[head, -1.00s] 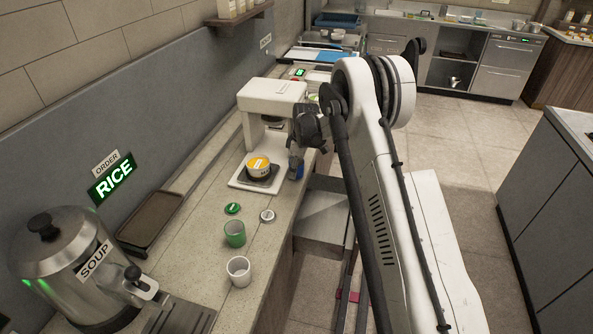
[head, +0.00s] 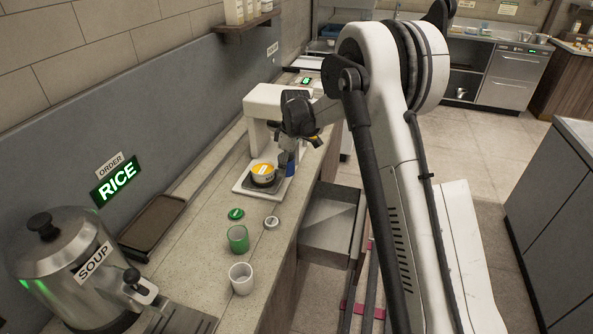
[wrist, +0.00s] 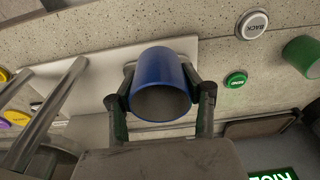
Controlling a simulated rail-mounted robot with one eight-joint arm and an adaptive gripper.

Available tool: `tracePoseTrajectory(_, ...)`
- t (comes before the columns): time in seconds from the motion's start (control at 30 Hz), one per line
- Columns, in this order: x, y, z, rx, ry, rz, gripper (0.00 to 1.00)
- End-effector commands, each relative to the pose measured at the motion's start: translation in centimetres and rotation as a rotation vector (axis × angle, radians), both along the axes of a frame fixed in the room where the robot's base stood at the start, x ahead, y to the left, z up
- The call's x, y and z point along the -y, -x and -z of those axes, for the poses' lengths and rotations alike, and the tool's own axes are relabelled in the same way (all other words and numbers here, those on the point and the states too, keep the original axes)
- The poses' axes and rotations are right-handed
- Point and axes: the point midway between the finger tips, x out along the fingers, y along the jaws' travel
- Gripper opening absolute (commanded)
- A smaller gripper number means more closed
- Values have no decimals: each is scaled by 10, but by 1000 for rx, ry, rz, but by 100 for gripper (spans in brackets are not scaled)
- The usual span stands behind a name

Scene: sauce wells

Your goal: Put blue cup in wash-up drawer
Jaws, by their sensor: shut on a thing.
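The blue cup (wrist: 160,68) is between the two fingers of my gripper (wrist: 160,97), which is shut on it; its open mouth faces the wrist camera. In the head view the blue cup (head: 291,168) shows as a small blue patch at the counter's right edge, beside the white machine. My gripper (head: 286,160) partly hides it there, and I cannot tell whether it touches the counter. An open grey drawer (head: 325,225) sticks out below the counter, nearer the camera than the cup. It looks empty; no label on it is readable.
A green cup (head: 238,239), a white cup (head: 241,279), a green button (head: 236,214) and a white button (head: 271,223) are on the counter. A soup pot (head: 65,260) stands at left.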

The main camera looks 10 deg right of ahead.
Motion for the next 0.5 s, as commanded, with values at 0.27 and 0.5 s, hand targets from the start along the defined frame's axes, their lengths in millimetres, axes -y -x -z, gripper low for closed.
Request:
tracePoseTrajectory(0.27, -32, 19, -22, 0, 0, 1, 10)
tracePoseTrajectory(0.5, -23, 46, -3, -5, 4, 135, 10)
